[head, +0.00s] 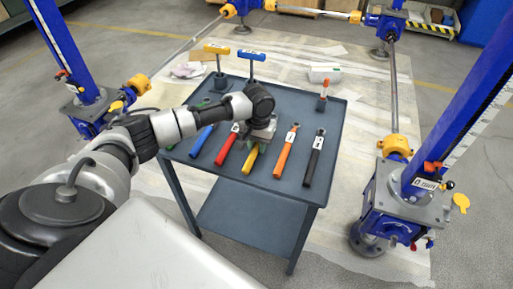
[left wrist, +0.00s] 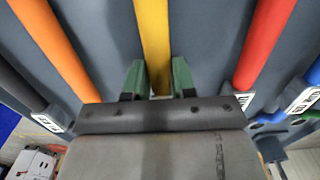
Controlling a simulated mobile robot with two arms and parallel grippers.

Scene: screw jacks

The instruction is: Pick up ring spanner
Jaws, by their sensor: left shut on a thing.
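A yellow-handled tool (head: 250,160) lies in the row on the grey trolley top (head: 328,135). My left gripper (head: 260,137) is over it and hides its far end. In the left wrist view the green fingers of my left gripper (left wrist: 158,78) are shut on the yellow handle (left wrist: 153,35), one on each side. The handle's head is hidden, so I cannot tell from its shape whether it is the ring spanner. My right gripper is not in view.
A red handle (head: 228,150) lies left of the yellow one, an orange handle (head: 286,152) right, then a black handle (head: 314,158). A blue handle (head: 201,140) lies further left. T-handled tools (head: 251,66) stand at the back. Blue jack columns (head: 465,125) flank the trolley.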

